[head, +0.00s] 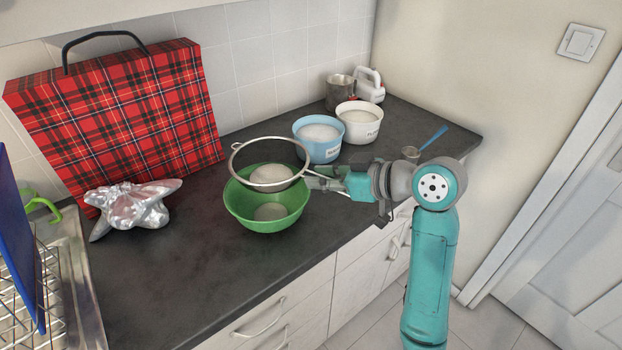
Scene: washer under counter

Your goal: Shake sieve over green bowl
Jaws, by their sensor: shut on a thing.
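A green bowl (262,223) stands on the dark counter with some white powder (270,212) in its bottom. A round sieve (238,163) with a metal rim is above the bowl, over its back part, and holds a white heap (270,174). My gripper (314,181) is to the right of the bowl, shut on the sieve's handle. The jaws are small in view and partly hide the handle. I cannot tell the exact gap between sieve and bowl rim.
A blue tub (319,151) and a white tub (360,127) of white powder stand behind my gripper. Crumpled foil (132,208) lies left of the bowl, before a red tartan bag (120,110). A blue-handled scoop (432,137) lies right. The counter's front left (170,290) is clear.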

